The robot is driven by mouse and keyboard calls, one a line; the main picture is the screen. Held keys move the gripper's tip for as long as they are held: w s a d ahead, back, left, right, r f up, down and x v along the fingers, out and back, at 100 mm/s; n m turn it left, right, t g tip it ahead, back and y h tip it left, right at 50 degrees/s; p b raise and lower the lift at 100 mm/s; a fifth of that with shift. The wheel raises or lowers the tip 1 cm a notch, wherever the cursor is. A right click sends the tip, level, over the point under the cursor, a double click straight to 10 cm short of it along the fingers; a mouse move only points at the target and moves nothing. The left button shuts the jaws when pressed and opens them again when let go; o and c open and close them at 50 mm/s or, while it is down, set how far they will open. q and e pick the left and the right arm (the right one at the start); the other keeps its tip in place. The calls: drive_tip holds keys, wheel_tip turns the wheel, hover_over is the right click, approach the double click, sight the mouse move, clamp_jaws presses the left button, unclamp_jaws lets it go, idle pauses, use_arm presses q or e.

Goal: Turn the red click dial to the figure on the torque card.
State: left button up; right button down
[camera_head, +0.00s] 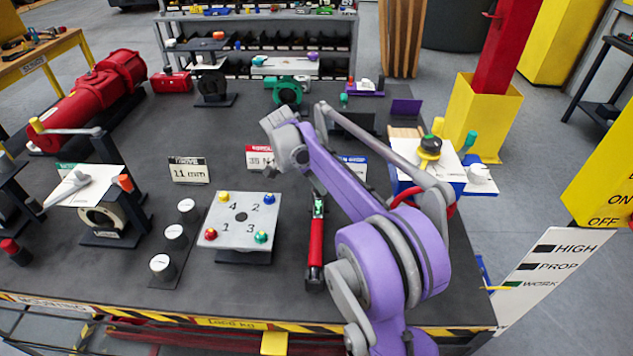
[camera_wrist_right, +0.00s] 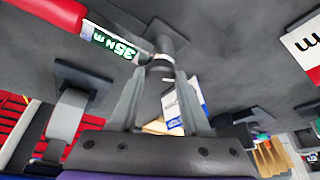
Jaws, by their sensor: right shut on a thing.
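A red torque tool (camera_head: 316,245) lies on the dark bench with a green window near its far end. In the right wrist view, this tool's green window (camera_wrist_right: 110,43) reads 35 N m. My left gripper is not in view.
A numbered plate with coloured knobs (camera_head: 239,222) stands left of the tool. Several white-topped knobs (camera_head: 174,234) and a card reading 11 mm (camera_head: 189,170) lie farther left. A blue-edged stand (camera_head: 440,170) is at the right. The bench's striped front edge (camera_head: 235,323) is near.

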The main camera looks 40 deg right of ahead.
drive_tip(key=shift+a+f, duration=0.1)
drive_tip(key=shift+c, duration=1.8)
unclamp_jaws()
drive_tip(key=shift+r, duration=0.2)
drive_tip(key=v, duration=1)
drive_tip(key=shift+r+p, duration=0.25)
drive_tip(key=shift+p, duration=0.1)
